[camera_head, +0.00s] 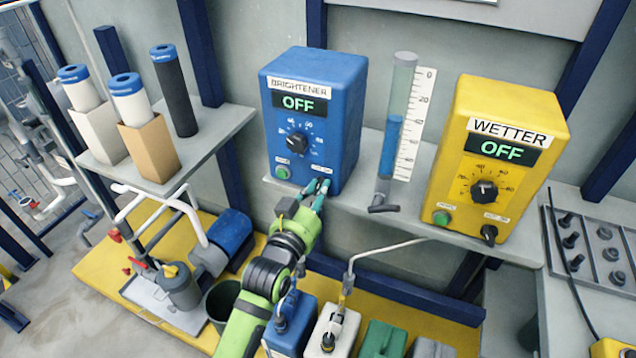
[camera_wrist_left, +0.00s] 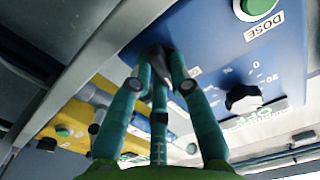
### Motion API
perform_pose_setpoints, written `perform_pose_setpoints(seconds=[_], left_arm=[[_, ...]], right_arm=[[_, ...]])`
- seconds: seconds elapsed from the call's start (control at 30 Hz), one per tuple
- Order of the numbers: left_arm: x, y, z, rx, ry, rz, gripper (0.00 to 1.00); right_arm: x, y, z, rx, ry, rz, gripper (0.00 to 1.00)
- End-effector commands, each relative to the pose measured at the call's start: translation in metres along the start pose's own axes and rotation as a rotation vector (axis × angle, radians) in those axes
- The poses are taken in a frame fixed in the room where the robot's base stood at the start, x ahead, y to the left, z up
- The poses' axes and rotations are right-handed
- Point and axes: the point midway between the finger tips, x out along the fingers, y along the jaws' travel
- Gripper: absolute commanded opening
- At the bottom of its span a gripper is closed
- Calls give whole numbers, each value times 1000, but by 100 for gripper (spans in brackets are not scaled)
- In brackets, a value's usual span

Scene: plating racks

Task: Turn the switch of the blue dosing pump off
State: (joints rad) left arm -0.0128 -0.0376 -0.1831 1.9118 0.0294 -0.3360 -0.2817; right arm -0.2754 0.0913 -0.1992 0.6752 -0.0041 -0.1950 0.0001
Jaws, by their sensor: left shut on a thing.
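The blue dosing pump (camera_head: 340,105) stands on the grey shelf, labelled BRIGHTENER, and its display (camera_head: 298,103) reads OFF. It has a black dial (camera_head: 298,144) and a green button (camera_head: 282,173). My left gripper (camera_head: 320,188) is at the lower right corner of its front, shut on the switch there. The fingers hide most of the switch, so its angle cannot be read. In the left wrist view the fingertips (camera_wrist_left: 160,62) meet around a dark part on the blue front. The green button (camera_wrist_left: 258,6) also shows there. My right gripper is not in view.
The yellow WETTER pump (camera_head: 515,110), also reading OFF, stands to the right. A graduated cylinder (camera_head: 390,145) with blue liquid stands between the pumps. Filter cartridges stand on the left shelf. Containers and a motor (camera_head: 230,232) sit below, around my left arm.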

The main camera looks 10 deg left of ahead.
Motion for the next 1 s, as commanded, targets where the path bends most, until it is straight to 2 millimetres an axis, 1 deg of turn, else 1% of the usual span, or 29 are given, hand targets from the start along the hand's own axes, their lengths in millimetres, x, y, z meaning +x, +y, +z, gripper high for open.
perform_pose_setpoints(seconds=[0.03, 0.2, 0.3, 0.43, 0.6, 0.7, 0.83, 1.0], left_arm=[[0, -1, -4, -48, -3, 0, 0], [0, -1, -5, -209, -3, 0, 0], [0, -2, -5, -305, -3, 0, 0], [0, -2, -5, -426, -2, 0, 0], [0, -2, -4, -571, -2, 0, 0], [0, -2, -4, -643, -1, 0, 0], [0, -2, -4, -721, -1, 0, 0], [0, -3, -4, -792, 0, 0, 0]], right_arm=[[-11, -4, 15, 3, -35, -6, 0], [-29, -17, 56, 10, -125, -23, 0], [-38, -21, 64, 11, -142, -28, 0], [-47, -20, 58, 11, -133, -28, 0], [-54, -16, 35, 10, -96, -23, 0], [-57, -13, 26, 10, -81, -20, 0], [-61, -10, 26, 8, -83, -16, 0], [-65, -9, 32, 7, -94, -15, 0]])
